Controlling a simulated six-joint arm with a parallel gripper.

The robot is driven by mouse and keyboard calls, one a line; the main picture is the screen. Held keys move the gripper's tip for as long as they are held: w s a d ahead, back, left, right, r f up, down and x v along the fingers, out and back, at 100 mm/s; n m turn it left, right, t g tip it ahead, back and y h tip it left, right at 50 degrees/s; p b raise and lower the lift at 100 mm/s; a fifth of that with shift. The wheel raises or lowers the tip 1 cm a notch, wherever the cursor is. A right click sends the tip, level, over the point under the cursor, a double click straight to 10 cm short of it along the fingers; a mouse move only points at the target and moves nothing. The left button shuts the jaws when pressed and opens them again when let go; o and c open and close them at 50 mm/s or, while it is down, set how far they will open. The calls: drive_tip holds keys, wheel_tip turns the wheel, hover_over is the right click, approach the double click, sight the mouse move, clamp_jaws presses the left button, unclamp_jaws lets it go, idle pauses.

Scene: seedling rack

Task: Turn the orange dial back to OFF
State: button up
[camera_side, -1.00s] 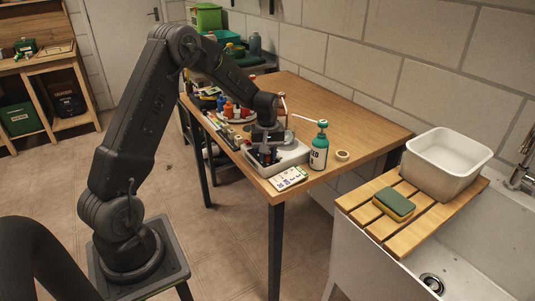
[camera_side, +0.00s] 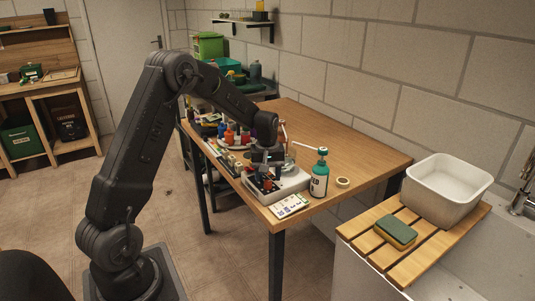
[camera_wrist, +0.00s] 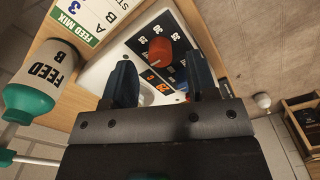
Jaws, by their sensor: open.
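The orange dial (camera_wrist: 160,49) sits on a black panel with white numbers, on a white unit (camera_wrist: 92,75). In the side view the white unit (camera_side: 290,186) stands near the table's front edge, partly hidden by my wrist. My gripper (camera_wrist: 162,82) is open and empty, its two dark fingers apart. In the wrist view the dial shows beyond the fingertips, between their lines, with no visible contact. An orange-marked label (camera_wrist: 162,89) shows between the fingers. The dial's pointer is too small to read. In the side view my gripper (camera_side: 265,176) is low over the unit.
A FEED B bottle (camera_side: 320,176) with a teal top stands close right of the unit. A FEED MIX card (camera_side: 289,206) lies in front, and a tape roll (camera_side: 343,182) lies to the right. Several small bottles crowd the left. The table's right back (camera_side: 350,145) is clear.

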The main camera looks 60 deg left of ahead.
sight(267, 182)
wheel_tip(267, 182, up, 11)
drive_tip(key=shift+r, duration=0.2)
idle(0.3)
drive_tip(key=s+d+r+m+t, duration=0.2)
drive_tip(key=s+d+r+m, duration=0.25)
drive_tip(key=s+d, duration=0.35)
drive_tip(key=s+d+r+m+t, duration=0.2)
drive_tip(key=s+d+r+m, duration=0.25)
drive_tip(key=s+d, duration=0.35)
drive_tip(key=s+d+f+m+t, duration=0.1)
drive_tip(key=s+d+f+m, duration=0.1)
drive_tip(key=s+d, duration=0.3)
drive_tip(key=shift+s+d+m, duration=0.4)
drive_tip(key=shift+s+m, duration=0.5)
drive_tip(key=shift+s, duration=0.2)
